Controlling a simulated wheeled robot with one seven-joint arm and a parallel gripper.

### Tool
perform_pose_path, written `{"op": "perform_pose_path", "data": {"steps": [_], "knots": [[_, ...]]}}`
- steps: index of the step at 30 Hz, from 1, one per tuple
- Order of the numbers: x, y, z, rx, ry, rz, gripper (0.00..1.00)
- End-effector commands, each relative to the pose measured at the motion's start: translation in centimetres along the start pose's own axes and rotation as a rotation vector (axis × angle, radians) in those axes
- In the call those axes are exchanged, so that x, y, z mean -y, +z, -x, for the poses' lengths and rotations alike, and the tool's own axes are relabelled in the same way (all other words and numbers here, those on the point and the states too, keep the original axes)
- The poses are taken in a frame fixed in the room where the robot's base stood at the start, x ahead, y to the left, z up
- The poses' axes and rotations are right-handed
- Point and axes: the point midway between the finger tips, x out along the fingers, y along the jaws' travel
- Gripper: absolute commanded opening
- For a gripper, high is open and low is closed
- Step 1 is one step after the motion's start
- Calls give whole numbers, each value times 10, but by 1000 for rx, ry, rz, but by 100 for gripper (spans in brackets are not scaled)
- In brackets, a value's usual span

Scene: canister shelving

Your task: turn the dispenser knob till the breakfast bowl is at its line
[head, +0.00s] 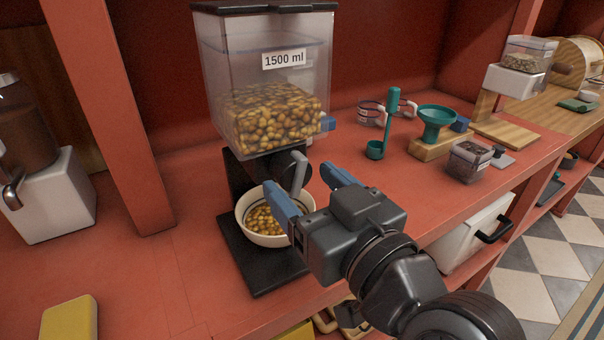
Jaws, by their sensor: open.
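A dark line runs inside the bowl; the right side of the bowl is hidden by my gripper, so I cannot tell the level exactly. My gripper (305,181) is open, its blue fingers at either side of the knob handle in this view. Contact is not clear.
A teal scoop (376,149), a teal funnel (437,120) on a wooden block and a small dark-filled canister (469,160) stand to the right. A red upright (110,110) and a white dispenser (47,198) are at left. A yellow block (70,318) lies front left.

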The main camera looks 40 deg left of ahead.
Motion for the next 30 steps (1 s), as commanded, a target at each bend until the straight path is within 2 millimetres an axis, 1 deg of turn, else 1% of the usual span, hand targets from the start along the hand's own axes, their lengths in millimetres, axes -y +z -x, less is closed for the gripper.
{"op": "perform_pose_path", "data": {"steps": [1,3,6,14,30], "knots": [[0,-1,-6,0,-2,0,73],[0,-1,-12,0,-2,0,73],[0,0,-16,-1,0,0,73],[0,0,-17,0,1,0,73],[0,0,-17,0,1,0,22]]}}
